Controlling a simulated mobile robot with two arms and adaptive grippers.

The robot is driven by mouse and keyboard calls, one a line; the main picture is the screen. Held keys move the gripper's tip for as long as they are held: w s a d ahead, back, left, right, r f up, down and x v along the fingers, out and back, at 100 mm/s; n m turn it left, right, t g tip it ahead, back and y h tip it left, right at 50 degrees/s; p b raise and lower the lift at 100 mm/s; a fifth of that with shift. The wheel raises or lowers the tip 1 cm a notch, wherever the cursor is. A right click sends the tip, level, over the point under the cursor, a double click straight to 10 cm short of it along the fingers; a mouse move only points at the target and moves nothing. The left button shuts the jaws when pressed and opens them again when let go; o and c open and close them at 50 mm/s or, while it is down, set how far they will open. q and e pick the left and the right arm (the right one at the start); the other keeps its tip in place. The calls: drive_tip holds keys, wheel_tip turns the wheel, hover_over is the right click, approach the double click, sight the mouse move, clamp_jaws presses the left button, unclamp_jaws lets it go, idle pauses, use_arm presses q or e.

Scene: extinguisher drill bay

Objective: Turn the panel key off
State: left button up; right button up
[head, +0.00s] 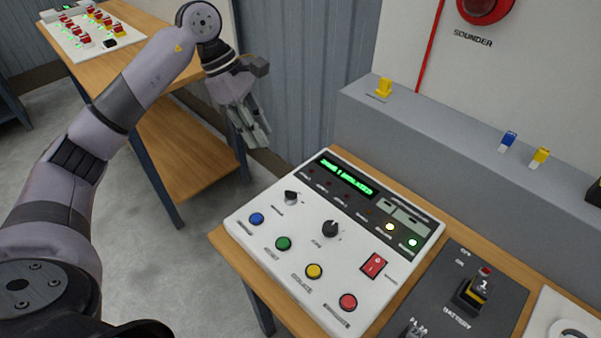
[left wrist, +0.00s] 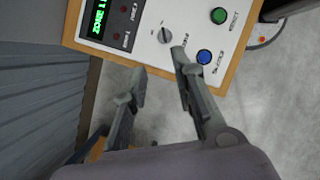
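A white control panel (head: 262,252) lies on a wooden bench, with a lit green display (head: 346,179). It has two dark turning controls: a smaller one (head: 291,197) at the upper left and a larger pointer knob (head: 330,230) in the middle. Their labels are too small to read, so I cannot tell for sure which is the panel key. The smaller control also shows in the left wrist view (left wrist: 165,35), just beyond the fingertips. My left gripper (head: 259,137) is open and empty, past the panel's far left corner and apart from it. My right gripper is not in view.
Blue (head: 257,219), green (head: 283,243), yellow (head: 314,271) and red (head: 348,302) buttons line the panel's front, with a red rocker switch (head: 375,265) at right. A dark switch plate (head: 448,318) adjoins it. A grey ledge (head: 450,136) stands behind.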

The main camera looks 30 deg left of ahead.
use_arm(q)
drive_tip(key=p, duration=0.2)
approach(291, 192)
drive_tip(key=p+x, duration=0.2)
drive_tip(key=x, duration=0.5)
drive_tip(key=shift+w+d+f, duration=0.1)
drive_tip(key=shift+d+f, duration=0.05)
drive_tip(key=shift+f, duration=0.2)
drive_tip(key=shift+d+f, duration=0.2)
drive_tip(key=shift+f, duration=0.45)
drive_tip(key=shift+w, duration=0.1)
clamp_jaws()
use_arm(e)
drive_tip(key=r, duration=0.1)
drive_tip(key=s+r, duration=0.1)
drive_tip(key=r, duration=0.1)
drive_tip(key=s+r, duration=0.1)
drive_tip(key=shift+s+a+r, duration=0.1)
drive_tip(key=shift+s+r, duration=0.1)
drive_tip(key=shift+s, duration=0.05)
